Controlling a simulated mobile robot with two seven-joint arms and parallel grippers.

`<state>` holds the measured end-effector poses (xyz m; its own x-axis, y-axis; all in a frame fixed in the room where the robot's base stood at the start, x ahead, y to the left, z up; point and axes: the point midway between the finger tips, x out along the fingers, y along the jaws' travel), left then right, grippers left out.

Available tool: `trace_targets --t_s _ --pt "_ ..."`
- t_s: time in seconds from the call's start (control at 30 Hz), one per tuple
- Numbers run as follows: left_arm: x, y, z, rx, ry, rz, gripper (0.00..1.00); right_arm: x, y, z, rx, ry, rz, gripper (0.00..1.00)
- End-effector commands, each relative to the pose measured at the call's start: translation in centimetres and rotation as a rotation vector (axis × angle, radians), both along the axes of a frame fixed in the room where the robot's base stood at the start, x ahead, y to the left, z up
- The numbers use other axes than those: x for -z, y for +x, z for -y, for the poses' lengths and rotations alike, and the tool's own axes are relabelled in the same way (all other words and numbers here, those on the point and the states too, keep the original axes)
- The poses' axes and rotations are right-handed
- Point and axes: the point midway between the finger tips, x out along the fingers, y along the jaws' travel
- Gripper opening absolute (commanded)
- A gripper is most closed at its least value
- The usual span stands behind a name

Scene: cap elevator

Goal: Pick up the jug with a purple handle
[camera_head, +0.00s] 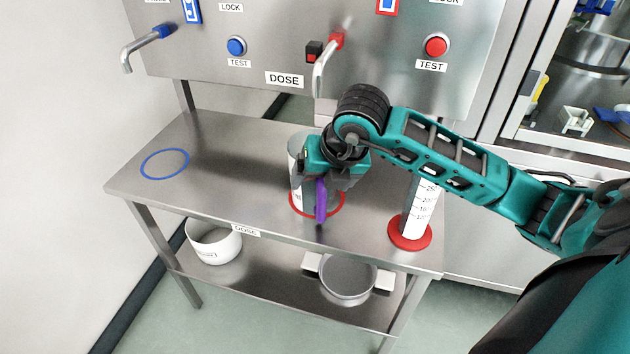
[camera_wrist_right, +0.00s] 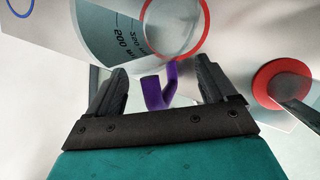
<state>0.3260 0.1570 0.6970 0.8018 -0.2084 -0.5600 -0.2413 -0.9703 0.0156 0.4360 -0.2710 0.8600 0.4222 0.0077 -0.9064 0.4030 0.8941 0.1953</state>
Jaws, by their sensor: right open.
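The jug (camera_head: 296,170) is a clear grey measuring vessel with a purple handle (camera_head: 321,199) on its front side. It stands upright inside the red ring on the steel table, partly hidden behind my gripper. My right gripper (camera_head: 331,185) is at the jug with its fingers on either side of the purple handle. In the right wrist view the handle (camera_wrist_right: 160,90) shows between the two open fingers (camera_wrist_right: 162,88), apart from both. The jug's graduated wall (camera_wrist_right: 125,35) shows beyond it. My left gripper is not in view.
A graduated cylinder with a red base (camera_head: 409,233) stands to the right on the table. A blue ring (camera_head: 165,163) marks clear table at left. A red-handled tap (camera_head: 325,65) hangs above the jug. Two pots (camera_head: 213,242) (camera_head: 347,279) sit on the lower shelf.

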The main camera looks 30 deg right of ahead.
Motion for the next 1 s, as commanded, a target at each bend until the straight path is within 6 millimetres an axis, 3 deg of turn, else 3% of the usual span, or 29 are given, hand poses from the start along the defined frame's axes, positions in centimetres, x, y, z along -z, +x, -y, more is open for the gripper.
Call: trace_targets --t_s 0.3,1.0 --pt "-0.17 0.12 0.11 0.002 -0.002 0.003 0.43 0.59 0.27 -0.01 -0.001 -0.001 0.001 0.84" --pt "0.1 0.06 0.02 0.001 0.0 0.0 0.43 0.56 0.27 0.0 -0.001 -0.001 0.001 0.17"
